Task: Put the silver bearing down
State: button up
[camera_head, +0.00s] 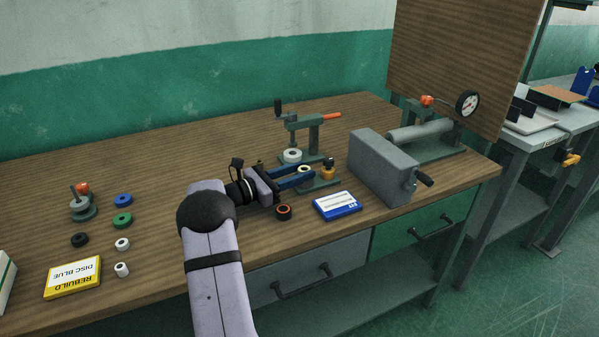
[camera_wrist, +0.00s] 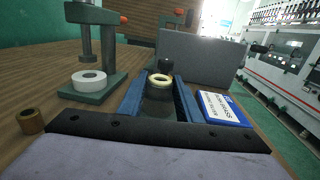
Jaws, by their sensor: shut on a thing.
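My gripper (camera_head: 307,177) reaches right across the bench from the front, its two blue fingers pointing toward the grey box. In the wrist view the fingers (camera_wrist: 160,98) close around a pale ring-shaped bearing (camera_wrist: 159,79), with a dark part below it. The bearing's pale top also shows in the head view (camera_head: 304,168). It looks more cream than silver here. Its underside is hidden, so I cannot tell whether it touches the green plate beneath.
A hand press (camera_head: 313,135) with a white ring (camera_head: 292,155) on its base stands behind my fingers. Small rings and a yellow box (camera_head: 73,278) lie left.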

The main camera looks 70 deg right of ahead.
jog(key=shift+f, duration=0.1)
jog(key=o, duration=1.2)
jog(key=shift+c, duration=0.2)
jog(key=shift+f, duration=0.1)
jog(key=shift+o, duration=0.5)
jog(key=shift+b+v, duration=0.7)
jog(key=shift+v, duration=3)
